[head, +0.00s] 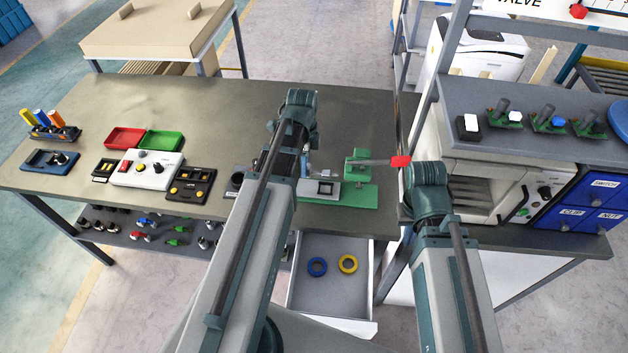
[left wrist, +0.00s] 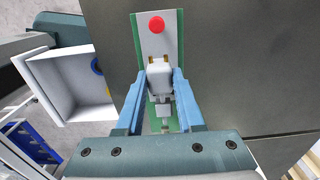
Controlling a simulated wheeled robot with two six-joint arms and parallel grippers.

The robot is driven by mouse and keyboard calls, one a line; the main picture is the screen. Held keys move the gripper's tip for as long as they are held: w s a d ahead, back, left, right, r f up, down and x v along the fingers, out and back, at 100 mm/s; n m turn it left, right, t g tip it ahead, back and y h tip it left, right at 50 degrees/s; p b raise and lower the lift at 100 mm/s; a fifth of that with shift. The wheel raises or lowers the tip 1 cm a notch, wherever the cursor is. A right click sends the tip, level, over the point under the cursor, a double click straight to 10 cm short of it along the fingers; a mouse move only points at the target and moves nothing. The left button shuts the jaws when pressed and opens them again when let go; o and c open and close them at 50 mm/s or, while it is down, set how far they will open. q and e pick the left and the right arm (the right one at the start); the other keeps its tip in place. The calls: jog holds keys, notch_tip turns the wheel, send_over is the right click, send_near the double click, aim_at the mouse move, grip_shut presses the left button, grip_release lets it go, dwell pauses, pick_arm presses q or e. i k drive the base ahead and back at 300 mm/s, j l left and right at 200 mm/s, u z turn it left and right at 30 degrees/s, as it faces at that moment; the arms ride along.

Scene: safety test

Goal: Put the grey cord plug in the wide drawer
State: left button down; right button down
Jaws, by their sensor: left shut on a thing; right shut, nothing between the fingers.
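The grey cord plug (left wrist: 159,78) is between the blue fingers of my left gripper (left wrist: 160,88), with brass-coloured prongs at its far end. My left gripper is shut on it, over a green board (left wrist: 172,42); I cannot tell whether the plug touches the board. In the head view my left arm partly covers this spot, and the board (head: 358,197) shows at its right. An open drawer (head: 336,297) under the table holds a blue ring (head: 317,267) and a yellow ring (head: 348,264). It also shows in the left wrist view (left wrist: 66,76). My right gripper is hidden behind its arm.
A green fixture (head: 357,168) with a red-tipped lever (head: 400,162) stands at the board's back. A white control box (head: 148,169), a red tray (head: 125,138) and a green tray (head: 164,140) stand left. Blue labelled drawers (head: 597,218) are far right. The table's back middle is clear.

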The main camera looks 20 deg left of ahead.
aim_at(332, 301)
jog(key=k+l+u, duration=0.55)
jog(key=k+l, duration=0.25)
